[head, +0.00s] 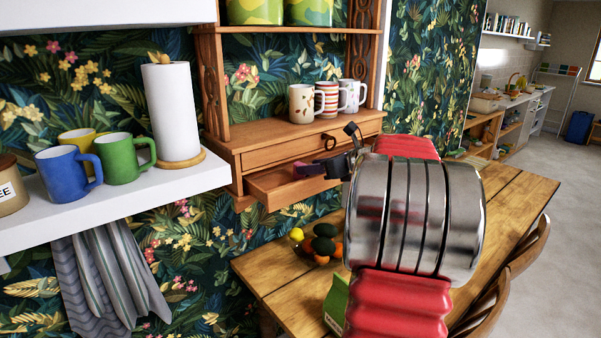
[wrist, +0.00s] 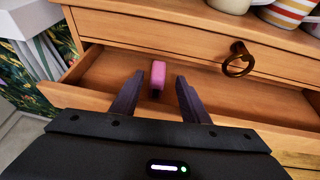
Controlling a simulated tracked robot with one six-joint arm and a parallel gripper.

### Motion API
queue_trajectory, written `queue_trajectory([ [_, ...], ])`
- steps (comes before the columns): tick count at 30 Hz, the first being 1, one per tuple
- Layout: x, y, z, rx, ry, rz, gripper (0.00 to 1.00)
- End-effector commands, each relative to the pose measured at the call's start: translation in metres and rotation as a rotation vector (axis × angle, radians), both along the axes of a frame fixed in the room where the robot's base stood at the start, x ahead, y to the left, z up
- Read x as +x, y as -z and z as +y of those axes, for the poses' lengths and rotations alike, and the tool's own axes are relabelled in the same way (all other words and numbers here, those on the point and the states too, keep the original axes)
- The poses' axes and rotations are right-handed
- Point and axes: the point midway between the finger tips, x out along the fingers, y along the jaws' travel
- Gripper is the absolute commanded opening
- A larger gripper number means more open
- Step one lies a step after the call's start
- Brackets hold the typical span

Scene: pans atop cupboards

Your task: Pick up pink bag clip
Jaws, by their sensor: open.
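The pink bag clip (wrist: 158,75) lies in the open wooden drawer (wrist: 110,70), towards its back, in the wrist view. My gripper (wrist: 154,88) is open over the drawer, with one dark finger on each side of the line to the clip. The clip shows between and just beyond the fingertips, and I cannot tell whether they touch it. In the head view my gripper (head: 308,168) is at the open drawer (head: 268,188), and my arm hides part of the drawer's right side.
Another drawer with a dark ring handle (wrist: 238,60) sits just above the open one. Several mugs (head: 328,100) stand on the cabinet top. A wooden table (head: 285,300) with fruit (head: 322,246) is below. A white shelf (head: 120,200) with mugs is at the left.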

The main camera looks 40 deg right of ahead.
Motion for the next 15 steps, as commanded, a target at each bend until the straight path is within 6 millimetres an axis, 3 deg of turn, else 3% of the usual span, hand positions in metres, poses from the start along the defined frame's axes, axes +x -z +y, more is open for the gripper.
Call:
queue_trajectory([
  [10, 0.001, 0.001, 0.0, 0.001, 0.001, 0.0, 0.41],
  [15, 0.015, 0.008, 0.001, 0.001, 0.0, 0.001, 0.41],
])
